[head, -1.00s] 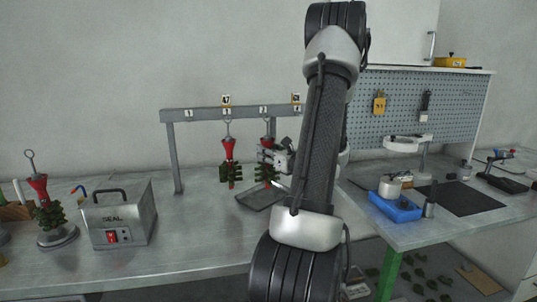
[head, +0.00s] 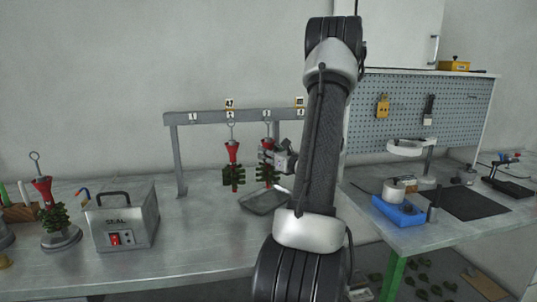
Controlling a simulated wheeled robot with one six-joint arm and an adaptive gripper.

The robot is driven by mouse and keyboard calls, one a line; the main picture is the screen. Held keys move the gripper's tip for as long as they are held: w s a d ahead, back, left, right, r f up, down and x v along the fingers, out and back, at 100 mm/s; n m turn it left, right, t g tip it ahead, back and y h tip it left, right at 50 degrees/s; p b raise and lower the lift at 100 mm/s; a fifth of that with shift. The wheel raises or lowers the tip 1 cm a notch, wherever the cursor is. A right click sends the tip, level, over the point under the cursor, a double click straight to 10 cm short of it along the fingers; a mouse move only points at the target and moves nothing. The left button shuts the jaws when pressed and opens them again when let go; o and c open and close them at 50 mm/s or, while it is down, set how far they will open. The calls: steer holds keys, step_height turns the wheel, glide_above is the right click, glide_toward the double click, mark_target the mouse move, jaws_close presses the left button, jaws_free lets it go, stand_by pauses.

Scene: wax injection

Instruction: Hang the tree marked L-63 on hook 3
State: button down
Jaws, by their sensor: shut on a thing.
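A tree with a red funnel-shaped top and green branches (head: 269,173) is at the rack, below the label for hook 3 (head: 266,114). My gripper (head: 268,155) is shut on it from the right, near its red part. The tree looks upright. Its mark is too small to read, and I cannot tell whether its top ring is on the hook. Another red and green tree (head: 233,177) hangs at hook 2, to its left, with a small gap between them. The grey rack rail (head: 212,117) carries numbered labels.
A grey tray (head: 260,202) lies below the trees. A SEAL box (head: 122,220) and another tree on a round stand (head: 60,225) are at the left. My arm hides the rack's right end. A blue scale (head: 398,209) stands on the right table.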

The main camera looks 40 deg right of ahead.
stand_by(0.3)
steer(key=c, duration=1)
jaws_free()
steer(key=shift+o, duration=0.2)
steer(key=s+a, duration=0.1)
steer(key=s, duration=1.1)
steer(key=shift+f, duration=0.1)
